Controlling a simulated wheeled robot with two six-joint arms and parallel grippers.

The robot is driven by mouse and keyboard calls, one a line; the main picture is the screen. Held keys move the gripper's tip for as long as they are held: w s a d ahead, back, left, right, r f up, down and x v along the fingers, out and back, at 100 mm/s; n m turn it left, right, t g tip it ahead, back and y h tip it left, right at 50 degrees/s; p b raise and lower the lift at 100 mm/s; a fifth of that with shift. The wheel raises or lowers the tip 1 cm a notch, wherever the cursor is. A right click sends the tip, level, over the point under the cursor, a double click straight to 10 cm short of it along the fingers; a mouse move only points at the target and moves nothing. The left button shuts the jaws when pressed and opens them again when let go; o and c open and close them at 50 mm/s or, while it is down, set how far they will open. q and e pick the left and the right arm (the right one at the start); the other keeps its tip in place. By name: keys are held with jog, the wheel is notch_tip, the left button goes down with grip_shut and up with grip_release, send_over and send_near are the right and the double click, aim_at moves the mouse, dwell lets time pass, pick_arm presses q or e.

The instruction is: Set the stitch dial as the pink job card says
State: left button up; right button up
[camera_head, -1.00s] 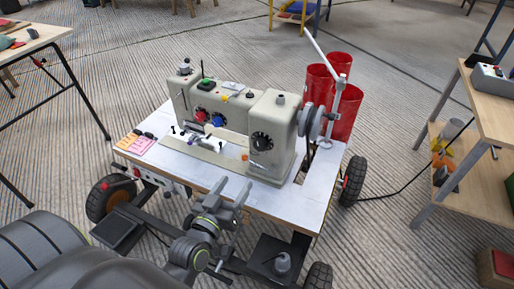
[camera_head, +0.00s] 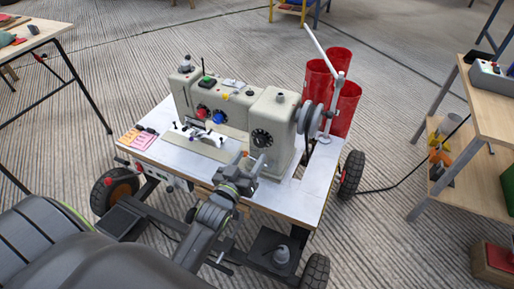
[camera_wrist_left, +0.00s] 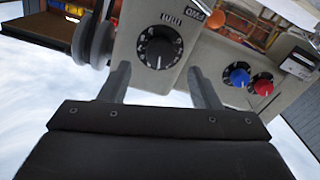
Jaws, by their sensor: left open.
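The beige sewing machine (camera_head: 268,110) stands on a white table on wheels. Its black stitch dial (camera_head: 262,138) is on the front of the right-hand block; it also shows large in the left wrist view (camera_wrist_left: 158,47), with white marks around it. The pink job card (camera_head: 143,141) lies at the table's left end; its writing is too small to read. My left gripper (camera_head: 252,163) is open and empty, just in front of the dial and below it in the picture. In the left wrist view its two fingers (camera_wrist_left: 160,88) point toward the dial, apart from it.
A red knob (camera_wrist_left: 263,86) and a blue knob (camera_wrist_left: 240,77) sit beside the dial block. An orange card (camera_head: 129,135) lies by the pink one. Red cylinders (camera_head: 345,100) stand behind the handwheel (camera_head: 310,118). The table's front right (camera_head: 290,205) is bare.

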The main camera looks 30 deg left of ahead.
aim_at(259, 144)
pick_arm(q)
jog(key=shift+w+a+b, duration=0.2)
jog(key=shift+w+b, duration=0.6)
jog(key=shift+w, duration=2.1)
pick_arm(e)
jog(key=shift+w+a+r+t+y, duration=0.15)
jog(key=shift+a+r+t, duration=0.15)
jog(key=shift+r, duration=0.3)
jog(key=shift+w+a+r+t+y, duration=0.15)
jog(key=shift+r+t, duration=0.15)
jog(key=shift+r, duration=0.25)
jog(key=shift+s, duration=0.1)
pick_arm(q)
jog(key=c, duration=1)
pick_arm(e)
jog(key=shift+d, duration=0.1)
